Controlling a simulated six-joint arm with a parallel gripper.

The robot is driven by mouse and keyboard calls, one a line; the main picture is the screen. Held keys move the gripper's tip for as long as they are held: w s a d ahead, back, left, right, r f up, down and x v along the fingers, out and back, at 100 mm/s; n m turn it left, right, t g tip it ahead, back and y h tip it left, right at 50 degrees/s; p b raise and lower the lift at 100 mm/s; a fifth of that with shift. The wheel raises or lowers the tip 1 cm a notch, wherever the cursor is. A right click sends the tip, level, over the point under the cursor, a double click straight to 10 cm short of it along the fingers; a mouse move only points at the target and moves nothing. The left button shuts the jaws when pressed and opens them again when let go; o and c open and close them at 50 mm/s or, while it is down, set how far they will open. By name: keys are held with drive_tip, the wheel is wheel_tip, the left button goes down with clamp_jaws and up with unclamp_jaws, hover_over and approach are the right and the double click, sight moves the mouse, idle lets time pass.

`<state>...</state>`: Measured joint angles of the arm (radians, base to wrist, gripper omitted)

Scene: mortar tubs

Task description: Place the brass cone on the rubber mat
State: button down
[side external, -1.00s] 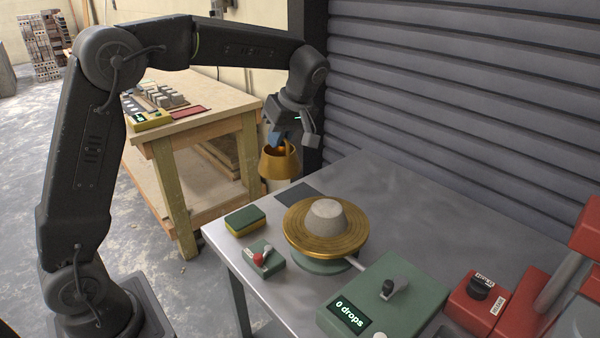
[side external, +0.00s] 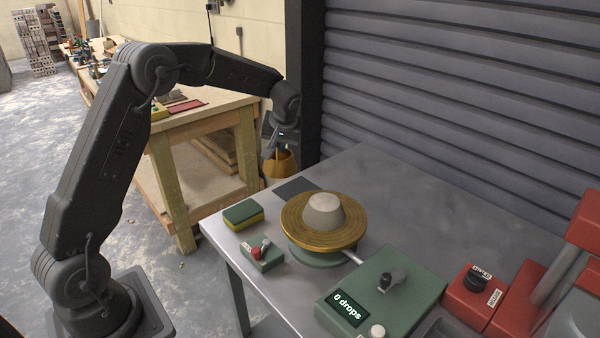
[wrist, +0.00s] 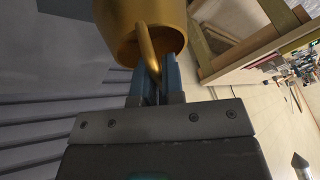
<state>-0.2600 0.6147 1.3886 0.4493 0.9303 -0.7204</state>
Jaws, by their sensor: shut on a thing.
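The brass cone (side external: 280,165) hangs from my gripper (side external: 281,147), just behind the dark rubber mat (side external: 294,187) in the side view. I cannot tell its exact height over the mat or whether it is above it. The mat lies flat and bare at the table's far left edge. In the wrist view, the blue fingers of my gripper (wrist: 155,85) are shut on the handle of the cone (wrist: 120,28). The cone's wide open end shows there. The mat is not visible in the wrist view.
A brass disc (side external: 290,236) bearing a grey mortar mound (side external: 324,211) stands near the mat. A green-yellow sponge (side external: 243,214) and a small switch box (side external: 262,254) sit at the left edge. A green "0 drops" box (side external: 385,290) is in front. The table's back right is clear.

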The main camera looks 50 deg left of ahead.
drive_tip(key=shift+w+d+f, duration=0.65)
drive_tip(key=shift+d+f, duration=0.05)
drive_tip(key=shift+f, duration=0.5)
drive_tip(key=shift+w+d+f, duration=0.6)
drive_tip(key=shift+d+f, duration=0.1)
drive_tip(key=shift+f, duration=0.55)
drive_tip(key=shift+w+d+f, duration=0.65)
drive_tip(key=shift+d+f, duration=0.05)
drive_tip(key=shift+f, duration=0.5)
drive_tip(key=shift+f, duration=0.15)
drive_tip(key=c, duration=1.2)
unclamp_jaws()
drive_tip(key=shift+f, duration=0.1)
drive_tip(key=shift+c, duration=0.2)
